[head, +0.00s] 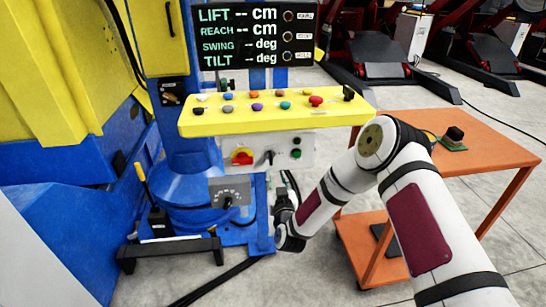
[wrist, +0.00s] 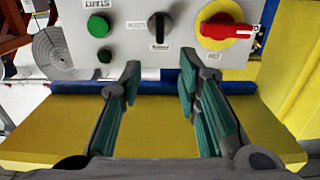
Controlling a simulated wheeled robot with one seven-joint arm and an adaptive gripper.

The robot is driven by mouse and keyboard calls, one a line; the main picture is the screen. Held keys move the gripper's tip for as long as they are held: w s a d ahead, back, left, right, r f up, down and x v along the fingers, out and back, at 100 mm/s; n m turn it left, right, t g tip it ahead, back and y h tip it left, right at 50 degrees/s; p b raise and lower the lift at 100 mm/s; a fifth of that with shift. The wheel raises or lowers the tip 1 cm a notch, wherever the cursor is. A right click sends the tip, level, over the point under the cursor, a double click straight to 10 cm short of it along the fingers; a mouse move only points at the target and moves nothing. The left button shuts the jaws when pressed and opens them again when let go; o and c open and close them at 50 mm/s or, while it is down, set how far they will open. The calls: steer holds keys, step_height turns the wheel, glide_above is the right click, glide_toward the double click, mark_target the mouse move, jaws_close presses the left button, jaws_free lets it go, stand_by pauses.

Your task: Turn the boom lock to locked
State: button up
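A grey control box (head: 295,150) hangs under the yellow console. On it are a black rotary knob (wrist: 159,26) with a small label, a red handle (wrist: 228,31) on a yellow disc, and a green button (wrist: 98,27). The wrist view shows the box upside down. I cannot tell for sure which control is the boom lock; the knob's label is too small to read surely. My gripper (wrist: 160,78) is open and empty, its fingers apart on either side of the knob's line and short of it. In the head view my gripper (head: 289,185) is below the box.
The yellow console (head: 335,114) with several coloured buttons overhangs the box. A grey dial plate (head: 217,188) and a yellow-handled lever (head: 141,174) are at the blue base. An orange table (head: 490,140) stands at the right. Cables lie on the floor.

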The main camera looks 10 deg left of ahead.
mark_target(271, 158)
steer(key=b+x, duration=0.2)
steer(key=x, duration=1.1)
steer(key=shift+w, duration=0.1)
jaws_close()
